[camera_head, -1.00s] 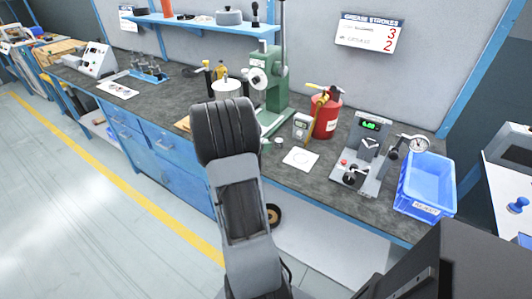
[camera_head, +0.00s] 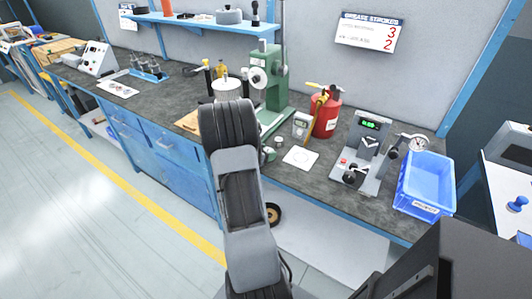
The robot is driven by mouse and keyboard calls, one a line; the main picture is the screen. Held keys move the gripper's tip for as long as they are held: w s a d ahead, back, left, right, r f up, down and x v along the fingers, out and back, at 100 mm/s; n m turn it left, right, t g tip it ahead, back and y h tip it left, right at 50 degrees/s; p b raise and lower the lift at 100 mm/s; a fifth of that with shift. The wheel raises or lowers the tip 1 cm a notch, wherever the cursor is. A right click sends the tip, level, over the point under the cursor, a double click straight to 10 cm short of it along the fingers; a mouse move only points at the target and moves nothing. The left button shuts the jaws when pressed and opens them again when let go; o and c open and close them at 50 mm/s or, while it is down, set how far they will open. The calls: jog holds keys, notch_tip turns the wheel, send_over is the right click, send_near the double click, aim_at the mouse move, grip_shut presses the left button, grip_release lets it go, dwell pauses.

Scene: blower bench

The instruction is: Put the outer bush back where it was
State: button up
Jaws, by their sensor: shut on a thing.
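My own arm rises through the middle of the view and hides what lies behind it. My gripper is hidden behind the arm, so its jaws and anything in them do not show. I cannot make out the outer bush for certain. A small pale round part (camera_head: 279,141) sits on the bench just right of my arm, by the foot of the green press (camera_head: 272,95); it is too small to identify. A white square sheet (camera_head: 300,157) lies bare on the bench to its right.
A red grease canister (camera_head: 326,117) stands behind the sheet, with a small grey meter (camera_head: 301,124) beside it. A gauge fixture (camera_head: 362,155) with a green display and a blue bin (camera_head: 427,184) are at the right. A white round-topped thing (camera_head: 227,86) stands behind my arm.

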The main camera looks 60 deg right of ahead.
jog(key=shift+f+b, duration=0.2)
jog(key=shift+b, duration=0.2)
jog(key=o, duration=1.1)
jog(key=shift+o, duration=0.2)
jog(key=shift+r, duration=0.1)
jog(key=shift+r+p, duration=0.35)
jog(key=shift+p, duration=0.4)
jog(key=a+r+n+t+y, duration=0.2)
jog(key=a+n+y, duration=0.2)
jog(key=a, duration=1)
jog(key=a+r+n+t+y+b, duration=0.1)
jog(key=a+n+y, duration=0.4)
jog(key=a+n, duration=0.5)
jog(key=a+r+n+t+y+b, duration=0.1)
jog(key=a+r+n+t+y, duration=0.2)
jog(key=a, duration=1.6)
jog(key=shift+s+a+r+n+t+y, duration=0.3)
jog(key=shift+r+n+y, duration=0.65)
jog(key=shift+n, duration=1.05)
